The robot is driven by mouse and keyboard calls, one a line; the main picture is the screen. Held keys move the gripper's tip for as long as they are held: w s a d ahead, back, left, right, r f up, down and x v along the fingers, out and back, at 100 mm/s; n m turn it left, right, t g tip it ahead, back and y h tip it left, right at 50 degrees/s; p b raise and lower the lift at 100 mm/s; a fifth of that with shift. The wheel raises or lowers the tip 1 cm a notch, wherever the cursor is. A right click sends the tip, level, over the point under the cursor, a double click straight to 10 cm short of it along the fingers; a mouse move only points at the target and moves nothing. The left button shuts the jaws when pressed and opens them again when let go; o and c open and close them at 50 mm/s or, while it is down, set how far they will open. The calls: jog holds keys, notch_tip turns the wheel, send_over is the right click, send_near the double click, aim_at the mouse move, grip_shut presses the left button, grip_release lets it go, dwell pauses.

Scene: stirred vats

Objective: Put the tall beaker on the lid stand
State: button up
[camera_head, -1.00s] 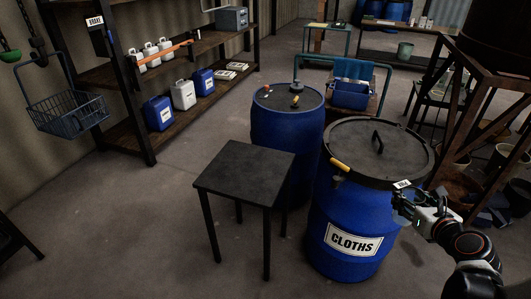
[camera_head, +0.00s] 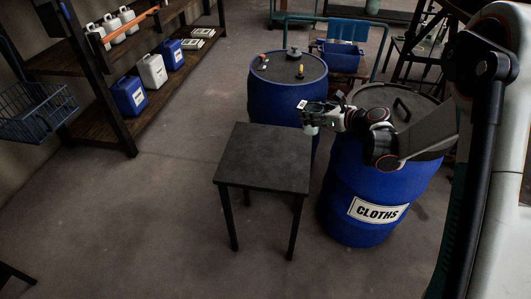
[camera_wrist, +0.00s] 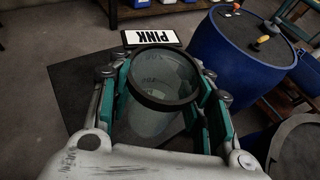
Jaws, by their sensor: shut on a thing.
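The tall beaker (camera_wrist: 160,105) is clear, with a dark rim and a white PINK tag at its far side. My gripper (camera_head: 316,113) is shut on it, with teal finger pads on both sides in the wrist view. In the head view the beaker (camera_head: 310,130) looks small and partly hidden by the gripper. The lid stand, seemingly the black square table (camera_head: 262,158), stands left of and below the gripper, which is near its back right corner. Its dark top (camera_wrist: 75,88) shows beneath and left of the beaker in the wrist view. Nothing stands on the visible top.
A blue drum labelled CLOTHS (camera_head: 345,205) with a dark lid stands right of the table, under my arm. Another blue drum (camera_head: 285,100) with small items on top stands behind it. Shelves with jugs (camera_head: 128,97) line the left. The floor in front is clear.

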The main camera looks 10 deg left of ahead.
jog(key=w+a+n+g+y, duration=0.2)
jog(key=w+a+n+g, duration=0.15)
jog(key=a, duration=0.45)
jog(key=b, duration=0.5)
send_over(284, 158)
notch_tip(284, 158, down, 14)
jog(key=shift+w+d+f+b, duration=0.1)
jog(key=shift+f+b, duration=0.4)
jog(key=shift+f, duration=0.95)
jog(key=shift+w+f+b, duration=0.1)
jog(key=shift+f+b, duration=0.4)
jog(key=shift+f, duration=0.9)
jog(key=shift+f, duration=0.1)
jog(key=o, duration=1.1)
jog(key=shift+c, duration=0.2)
jog(key=shift+s+d+r, duration=0.15)
jog(key=shift+d+r, duration=0.15)
jog(key=p+v, duration=0.3)
jog(key=v, duration=0.8)
jog(key=shift+s+p, duration=0.2)
jog(key=shift+p, duration=0.1)
